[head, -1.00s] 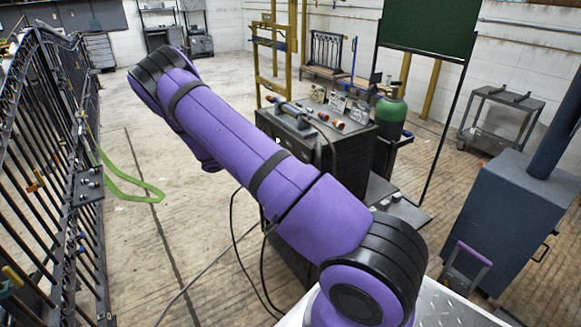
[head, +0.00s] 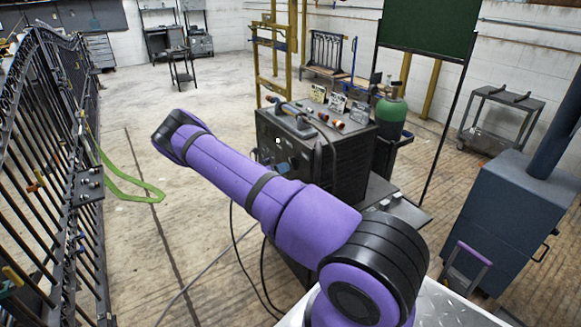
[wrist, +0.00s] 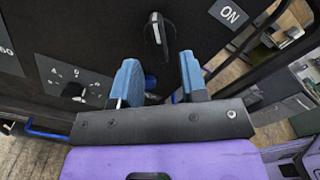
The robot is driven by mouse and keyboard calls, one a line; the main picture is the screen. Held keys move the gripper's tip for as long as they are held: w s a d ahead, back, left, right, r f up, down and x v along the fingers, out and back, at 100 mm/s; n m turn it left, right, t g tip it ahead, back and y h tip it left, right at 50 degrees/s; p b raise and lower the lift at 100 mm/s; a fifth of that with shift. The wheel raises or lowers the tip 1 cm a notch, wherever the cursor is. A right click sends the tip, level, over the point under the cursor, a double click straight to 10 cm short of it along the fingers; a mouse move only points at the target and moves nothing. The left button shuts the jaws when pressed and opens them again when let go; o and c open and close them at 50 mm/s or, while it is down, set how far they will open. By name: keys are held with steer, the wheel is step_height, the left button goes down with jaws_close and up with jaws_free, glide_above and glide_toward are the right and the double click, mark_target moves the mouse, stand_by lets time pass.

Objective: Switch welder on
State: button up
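The welder (head: 345,165) is a dark box on a cart in the middle of the head view. In the wrist view its front panel (wrist: 105,35) fills the upper left. The switch appears just above and between the fingertips in the picture; I see no contact. In the head view my purple arm hides most of my gripper.
A smaller dial (wrist: 73,90) is on the panel left of my gripper. Cables hang below the welder. A green gas cylinder (head: 390,115) stands behind it, a blue-grey cabinet (head: 515,220) to the right, and an iron gate (head: 60,160) to the left. Floor between gate and welder is mostly open.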

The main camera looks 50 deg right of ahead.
mark_target(292, 165)
steer(key=shift+x, duration=2.15)
jaws_close()
